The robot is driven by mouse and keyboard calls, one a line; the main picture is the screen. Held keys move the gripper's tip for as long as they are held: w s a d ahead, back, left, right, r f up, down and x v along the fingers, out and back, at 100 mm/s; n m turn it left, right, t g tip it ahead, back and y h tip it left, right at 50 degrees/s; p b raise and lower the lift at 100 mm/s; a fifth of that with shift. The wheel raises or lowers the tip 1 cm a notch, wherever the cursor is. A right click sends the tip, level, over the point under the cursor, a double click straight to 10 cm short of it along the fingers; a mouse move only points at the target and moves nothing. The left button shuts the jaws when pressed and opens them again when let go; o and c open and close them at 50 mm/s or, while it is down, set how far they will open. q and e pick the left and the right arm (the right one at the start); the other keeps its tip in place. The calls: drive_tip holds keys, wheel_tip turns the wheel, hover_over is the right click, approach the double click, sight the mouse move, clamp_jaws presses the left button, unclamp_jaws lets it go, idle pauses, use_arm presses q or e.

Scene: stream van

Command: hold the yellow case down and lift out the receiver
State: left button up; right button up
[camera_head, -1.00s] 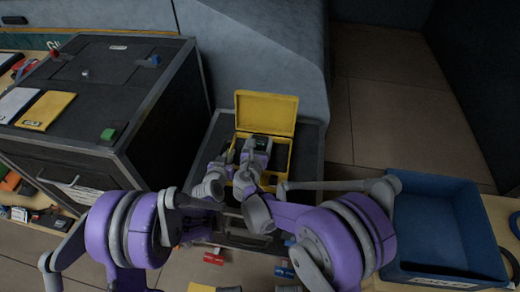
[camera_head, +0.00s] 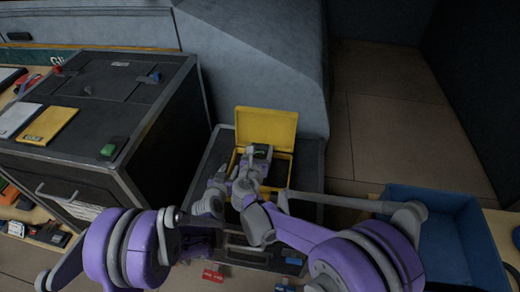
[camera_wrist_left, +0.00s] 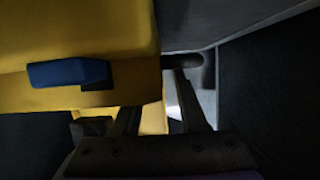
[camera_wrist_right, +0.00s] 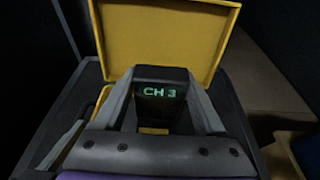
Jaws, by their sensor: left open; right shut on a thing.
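The yellow case (camera_head: 266,125) stands open on a dark box, its lid up at the back. My right gripper (camera_head: 260,156) is over the case and shut on the dark receiver (camera_wrist_right: 160,98), whose green display reads CH 3 in the right wrist view. The receiver is upright between the fingers; I cannot tell if its base is clear of the case. My left gripper (camera_head: 221,173) is open at the case's left side. The left wrist view shows its fingers (camera_wrist_left: 158,102) close to the yellow case wall, beside a blue latch (camera_wrist_left: 68,73); contact is unclear.
A large dark cabinet (camera_head: 70,140) stands to the left with a yellow pad (camera_head: 48,125) and a green block on top. A blue bin (camera_head: 440,240) is at the lower right. Open floor (camera_head: 385,120) lies to the right of the case.

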use_arm(q)
drive_tip(key=v, duration=1.2)
drive_tip(key=shift+r, duration=0.15)
